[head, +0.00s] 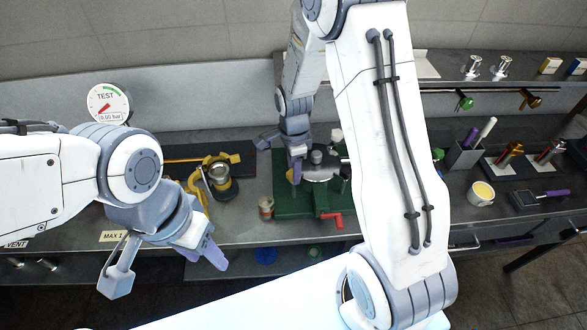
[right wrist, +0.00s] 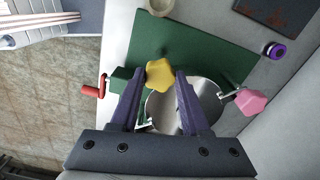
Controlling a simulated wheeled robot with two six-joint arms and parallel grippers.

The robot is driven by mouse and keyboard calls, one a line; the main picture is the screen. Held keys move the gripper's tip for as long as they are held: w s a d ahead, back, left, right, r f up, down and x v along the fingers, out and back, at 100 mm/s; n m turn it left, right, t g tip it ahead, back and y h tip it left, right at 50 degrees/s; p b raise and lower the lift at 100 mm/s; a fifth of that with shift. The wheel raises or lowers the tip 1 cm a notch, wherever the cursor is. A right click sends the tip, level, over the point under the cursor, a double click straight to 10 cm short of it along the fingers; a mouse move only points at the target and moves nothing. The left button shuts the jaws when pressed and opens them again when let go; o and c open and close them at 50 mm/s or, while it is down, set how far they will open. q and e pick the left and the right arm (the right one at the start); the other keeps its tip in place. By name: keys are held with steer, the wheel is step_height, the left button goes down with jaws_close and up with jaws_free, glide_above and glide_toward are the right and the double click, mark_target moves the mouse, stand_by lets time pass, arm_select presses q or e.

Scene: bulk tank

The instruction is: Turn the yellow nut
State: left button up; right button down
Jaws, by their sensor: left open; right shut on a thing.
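The yellow nut (right wrist: 160,74) is a lobed knob at the edge of a round steel vessel (right wrist: 207,92). The vessel sits on a green base (right wrist: 190,50). In the head view the nut (head: 291,176) is partly hidden by my right gripper (head: 297,168). The right gripper (right wrist: 158,80) is shut on the nut, with one purple finger on each side of it. My left gripper (head: 203,252) is open and empty, in front of the bench edge, well to the left of the vessel.
A red-handled crank (right wrist: 93,91) and a pink knob (right wrist: 250,102) flank the vessel. A gauge marked TEST (head: 107,104) stands at the back left. A yellow clamp-like fixture (head: 200,185) stands left of the green base.

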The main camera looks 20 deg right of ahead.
steer(key=n, duration=0.3)
steer(key=shift+n, duration=0.4)
steer(key=n, duration=0.4)
steer(key=shift+n, duration=0.3)
steer(key=n, duration=0.4)
steer(key=shift+n, duration=0.3)
steer(key=n, duration=1.2)
steer(key=shift+n, duration=0.3)
steer(key=n, duration=0.4)
steer(key=shift+w, duration=0.1)
steer(key=shift+n, duration=2.1)
